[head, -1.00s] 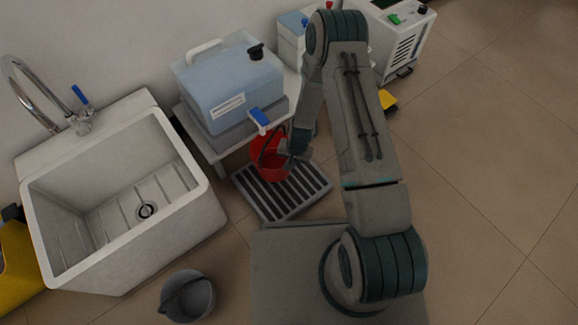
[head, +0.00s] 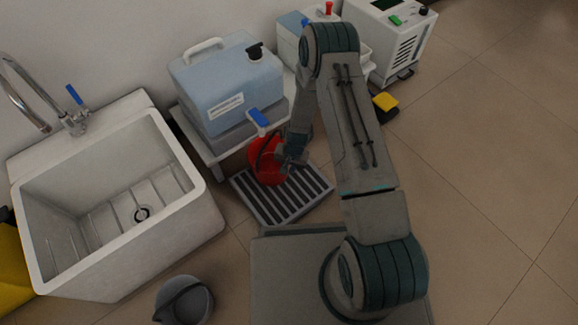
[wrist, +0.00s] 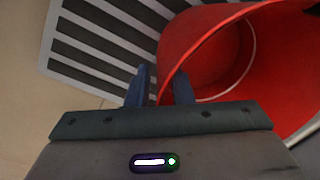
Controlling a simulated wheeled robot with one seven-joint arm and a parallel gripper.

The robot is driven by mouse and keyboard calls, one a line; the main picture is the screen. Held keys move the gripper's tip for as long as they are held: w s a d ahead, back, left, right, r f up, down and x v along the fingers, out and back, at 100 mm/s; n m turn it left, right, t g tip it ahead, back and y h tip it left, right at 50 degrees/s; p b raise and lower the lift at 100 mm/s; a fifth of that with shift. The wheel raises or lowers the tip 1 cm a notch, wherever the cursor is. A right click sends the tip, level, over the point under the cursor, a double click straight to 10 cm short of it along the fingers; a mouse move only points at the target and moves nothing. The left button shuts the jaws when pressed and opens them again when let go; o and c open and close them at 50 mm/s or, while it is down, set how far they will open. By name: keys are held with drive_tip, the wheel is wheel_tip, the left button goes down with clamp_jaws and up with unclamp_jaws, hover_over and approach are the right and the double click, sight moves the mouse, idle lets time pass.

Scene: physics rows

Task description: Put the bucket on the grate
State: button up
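The red bucket (head: 264,163) is at the back left part of the slatted grate (head: 318,183), below the blue tap handle. It looks tilted; whether its base rests fully on the slats is hidden. My gripper (head: 290,158) is at the bucket's right side. In the wrist view, the fingers of my gripper (wrist: 161,88) stand apart, with the red bucket's rim (wrist: 205,42) running between them. A gap shows beside the rim, so the fingers do not look clamped on it. The grate (wrist: 95,45) shows at upper left there.
A blue-tinted container (head: 228,90) stands on a low white stand (head: 205,148) behind the grate. A white sink (head: 190,215) is at left. A grey bucket (head: 184,300) is on the floor in front.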

drive_tip(key=shift+r, duration=0.15)
drive_tip(key=s+d+r+n+p, duration=0.1)
drive_tip(key=s+d+r+p, duration=0.15)
drive_tip(key=r, duration=1.55)
drive_tip(key=s+d+r+n+p, duration=0.15)
drive_tip(key=d+r+p, duration=0.25)
drive_tip(key=r, duration=1.5)
drive_tip(key=s+d+r, duration=0.2)
drive_tip(key=s+r, duration=0.4)
drive_tip(key=s, duration=0.2)
drive_tip(key=s+d+r+n+h, duration=0.1)
drive_tip(key=s+d+r, duration=0.2)
drive_tip(key=s+r, duration=0.4)
drive_tip(key=shift+s+r+t, duration=0.25)
drive_tip(key=shift+s+t, duration=0.15)
drive_tip(key=shift+s, duration=0.1)
